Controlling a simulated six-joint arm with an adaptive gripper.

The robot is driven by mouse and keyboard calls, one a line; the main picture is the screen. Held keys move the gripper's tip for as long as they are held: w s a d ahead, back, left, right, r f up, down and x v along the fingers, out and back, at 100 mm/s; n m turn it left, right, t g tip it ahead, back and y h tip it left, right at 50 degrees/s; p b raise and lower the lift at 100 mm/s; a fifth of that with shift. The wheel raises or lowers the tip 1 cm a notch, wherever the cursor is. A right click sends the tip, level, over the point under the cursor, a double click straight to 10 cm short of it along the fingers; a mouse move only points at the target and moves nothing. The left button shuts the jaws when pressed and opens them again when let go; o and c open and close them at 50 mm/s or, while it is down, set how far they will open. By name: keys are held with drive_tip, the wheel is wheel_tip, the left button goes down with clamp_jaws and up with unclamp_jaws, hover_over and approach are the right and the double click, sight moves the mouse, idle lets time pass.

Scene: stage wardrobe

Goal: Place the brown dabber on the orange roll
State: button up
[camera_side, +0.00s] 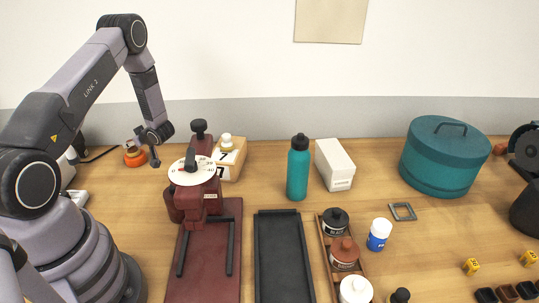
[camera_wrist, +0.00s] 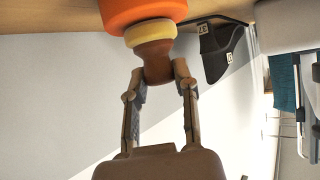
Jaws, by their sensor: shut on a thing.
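My gripper (camera_wrist: 158,76) is shut on the brown dabber (camera_wrist: 156,60), with one finger on each side of its brown handle. The dabber's pale yellow pad faces the orange roll (camera_wrist: 140,10), and the two overlap in the wrist view. I cannot tell for certain whether they touch. In the side view the orange roll (camera_side: 135,160) lies on the table at the back left, beside my gripper (camera_side: 152,160). The dabber is too small there to make out clearly.
A teal bottle (camera_side: 298,170), white box (camera_side: 334,166) and black tray (camera_side: 283,260) are further right.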

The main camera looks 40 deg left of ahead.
drive_tip(key=shift+f, duration=0.15)
drive_tip(key=o, duration=0.9)
drive_tip(key=shift+o, duration=0.2)
